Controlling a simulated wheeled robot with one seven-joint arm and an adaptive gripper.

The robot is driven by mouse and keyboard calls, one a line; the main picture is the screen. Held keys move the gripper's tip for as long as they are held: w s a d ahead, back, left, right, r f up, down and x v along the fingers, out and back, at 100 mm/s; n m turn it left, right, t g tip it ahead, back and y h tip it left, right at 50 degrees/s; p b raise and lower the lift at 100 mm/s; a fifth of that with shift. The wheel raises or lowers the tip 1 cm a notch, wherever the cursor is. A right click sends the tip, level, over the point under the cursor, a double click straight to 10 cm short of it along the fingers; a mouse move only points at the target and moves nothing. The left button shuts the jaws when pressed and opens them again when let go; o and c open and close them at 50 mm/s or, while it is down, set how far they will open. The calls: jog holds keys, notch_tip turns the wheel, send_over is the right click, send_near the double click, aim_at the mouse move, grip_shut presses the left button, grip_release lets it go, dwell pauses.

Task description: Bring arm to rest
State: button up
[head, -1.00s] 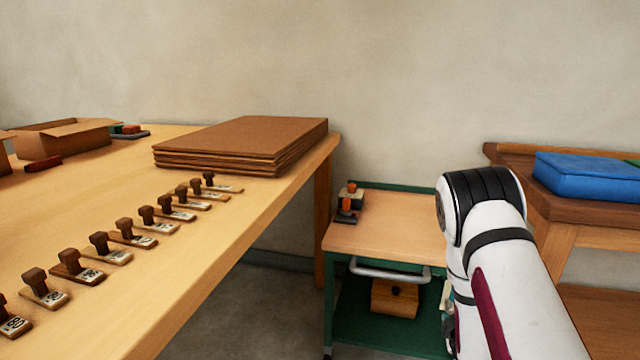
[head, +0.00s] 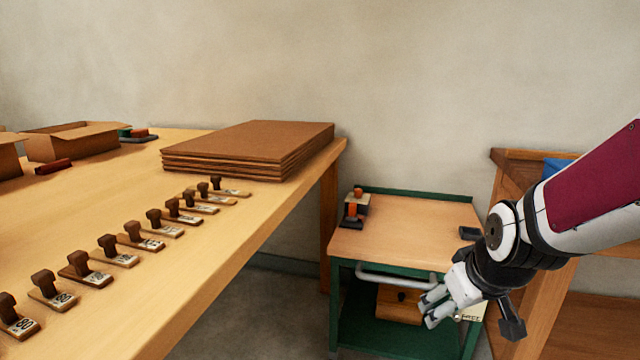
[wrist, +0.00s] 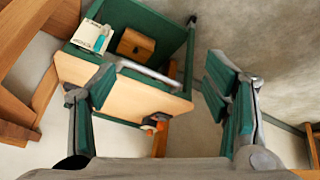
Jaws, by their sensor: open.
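My arm reaches in from the right side of the head view. My gripper (head: 432,305) hangs in front of the green cart (head: 400,245), near its handle bar, and points left and down. In the wrist view my gripper (wrist: 165,110) shows its two fingers wide apart, with nothing between them. The cart's wooden top (wrist: 120,95) lies beyond the left finger in that view. I cannot tell from the head view whether the gripper touches the cart.
A long wooden table (head: 200,260) fills the left, with a row of several stamps (head: 130,240) and a stack of brown boards (head: 250,150). A wooden bench (head: 515,165) stands at the right, partly behind my arm. Bare floor (head: 260,310) lies between table and cart.

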jog(key=s+a+r+m+g, duration=0.2)
jog(key=s+r+g, duration=0.15)
jog(key=s, duration=1.15)
jog(key=s+a+r+m+g, duration=0.15)
jog(key=s+r, duration=0.25)
jog(key=s, duration=1.1)
notch_tip(320, 180, up, 32)
jog(key=t+p, duration=0.3)
jog(key=p, duration=2.8)
jog(key=shift+n, duration=0.35)
jog(key=shift+w+f, duration=0.1)
jog(key=shift+w, duration=0.05)
